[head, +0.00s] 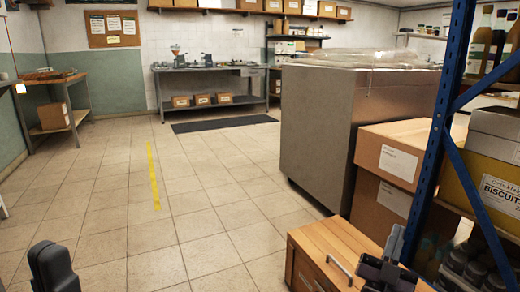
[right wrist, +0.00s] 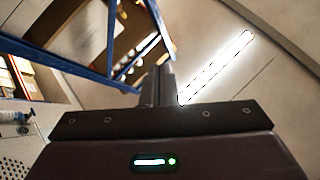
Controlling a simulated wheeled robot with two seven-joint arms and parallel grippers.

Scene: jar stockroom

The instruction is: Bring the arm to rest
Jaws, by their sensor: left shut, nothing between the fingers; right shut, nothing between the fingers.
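My left gripper (head: 52,266) shows as a dark shape at the bottom left of the head view, shut and empty, above the tiled floor. My right gripper (head: 390,250) is at the bottom right of the head view, in front of a wooden box with a metal handle (head: 338,266) and close to the blue shelf post. In the right wrist view its fingers (right wrist: 157,85) are together with nothing between them. That view points up at the ceiling, with a bright lamp (right wrist: 215,68) and blue rack posts.
A blue rack (head: 444,125) with bottles and boxes stands close at the right. Cardboard boxes (head: 390,160) and a large grey metal cabinet (head: 315,130) stand beyond my right gripper. The tiled floor (head: 190,215) ahead is clear, with a yellow stripe (head: 153,175). Benches line the far walls.

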